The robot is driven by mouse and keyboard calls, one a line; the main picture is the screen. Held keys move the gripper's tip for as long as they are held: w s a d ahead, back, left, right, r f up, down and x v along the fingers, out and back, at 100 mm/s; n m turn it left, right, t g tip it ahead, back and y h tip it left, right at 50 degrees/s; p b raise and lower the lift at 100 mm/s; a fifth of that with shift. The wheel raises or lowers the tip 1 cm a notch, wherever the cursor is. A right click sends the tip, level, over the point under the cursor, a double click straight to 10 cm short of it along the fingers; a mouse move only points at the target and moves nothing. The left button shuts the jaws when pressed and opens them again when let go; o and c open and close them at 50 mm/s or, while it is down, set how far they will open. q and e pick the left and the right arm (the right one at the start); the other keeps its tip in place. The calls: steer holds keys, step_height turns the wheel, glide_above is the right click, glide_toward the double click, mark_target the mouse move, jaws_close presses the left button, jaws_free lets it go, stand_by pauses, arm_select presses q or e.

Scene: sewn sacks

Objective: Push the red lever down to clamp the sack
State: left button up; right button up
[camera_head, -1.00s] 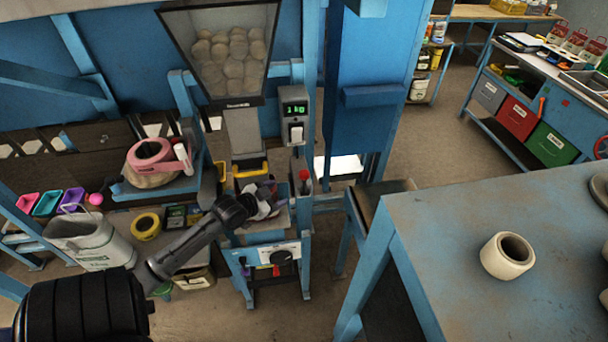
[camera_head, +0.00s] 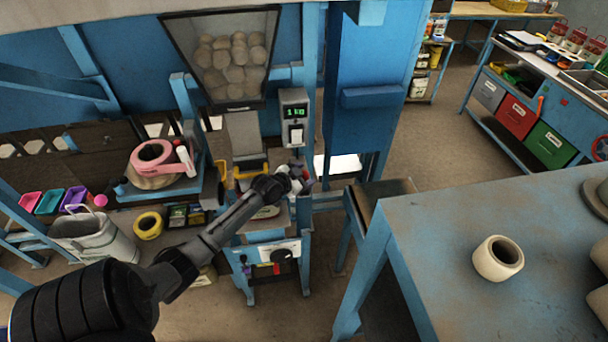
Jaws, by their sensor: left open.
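My left arm reaches in from the lower left to the blue filling stand. Its gripper (camera_head: 301,180) is open at the stand's upper right, beside the grey chute. The red lever's post is at that same spot; the gripper covers it, so I cannot make out the lever's position or whether they touch. A pale piece with coloured print, likely the sack (camera_head: 266,212), shows under the chute, partly hidden behind my arm. My right gripper is not in view.
A hopper (camera_head: 233,62) of round pale lumps hangs above the chute. A scale display (camera_head: 294,107) reads 1 kg. A blue table (camera_head: 430,235) with a cream ring (camera_head: 498,258) stands at the right. A pale bucket (camera_head: 95,240) and tape rolls sit at the left.

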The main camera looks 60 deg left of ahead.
arm_select(q)
steer(key=shift+c, duration=0.4)
jaws_close()
